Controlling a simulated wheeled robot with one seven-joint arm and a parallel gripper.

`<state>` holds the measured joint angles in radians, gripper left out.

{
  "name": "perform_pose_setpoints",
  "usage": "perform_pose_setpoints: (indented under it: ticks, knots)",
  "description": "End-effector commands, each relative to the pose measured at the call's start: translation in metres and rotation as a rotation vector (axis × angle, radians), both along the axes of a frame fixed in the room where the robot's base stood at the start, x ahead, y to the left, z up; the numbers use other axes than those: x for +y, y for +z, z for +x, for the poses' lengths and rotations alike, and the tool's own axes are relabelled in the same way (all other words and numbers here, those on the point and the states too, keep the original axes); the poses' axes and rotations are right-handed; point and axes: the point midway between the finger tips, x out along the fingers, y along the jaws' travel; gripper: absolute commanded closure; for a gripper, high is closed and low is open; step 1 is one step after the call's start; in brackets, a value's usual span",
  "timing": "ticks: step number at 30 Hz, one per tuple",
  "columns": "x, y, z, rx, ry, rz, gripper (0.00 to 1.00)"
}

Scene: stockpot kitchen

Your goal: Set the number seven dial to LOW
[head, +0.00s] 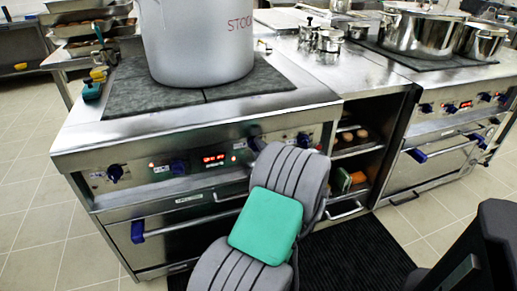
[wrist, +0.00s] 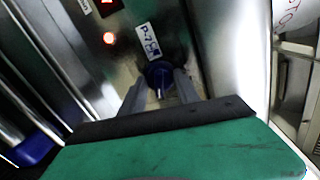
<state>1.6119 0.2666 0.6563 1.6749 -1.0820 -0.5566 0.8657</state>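In the wrist view a dark blue dial (wrist: 159,74) sits on the steel panel, with a pale pointer mark on it. A white label (wrist: 148,41) is beside it; I cannot read its number surely. My gripper (wrist: 160,86) is open, with one grey finger on each side of the dial. I cannot tell whether the fingers touch it. In the head view the left stove's front panel shows blue dials, one at the far left (head: 115,173) and another left of the red display (head: 180,167). My arm hides part of that panel and my gripper there.
A large stockpot (head: 197,40) stands on the left stove. Below the panel is an oven door with a blue-ended handle (head: 137,231). An open shelf (head: 352,160) separates it from a second stove (head: 440,135). A dark mat (head: 355,260) lies on the floor.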

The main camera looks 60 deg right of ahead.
Motion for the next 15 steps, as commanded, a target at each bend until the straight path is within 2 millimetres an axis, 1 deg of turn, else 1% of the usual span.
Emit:
perform_pose_setpoints:
  ticks: [1,7,15]
  knots:
    - [0.0006,-0.0025,-0.0005,0.002,-0.001,0.004,0.59]
    - [0.0005,-0.0011,0.0003,0.001,0.000,0.002,0.42]
    - [0.0014,0.0001,-0.0010,0.001,0.000,0.001,0.42]
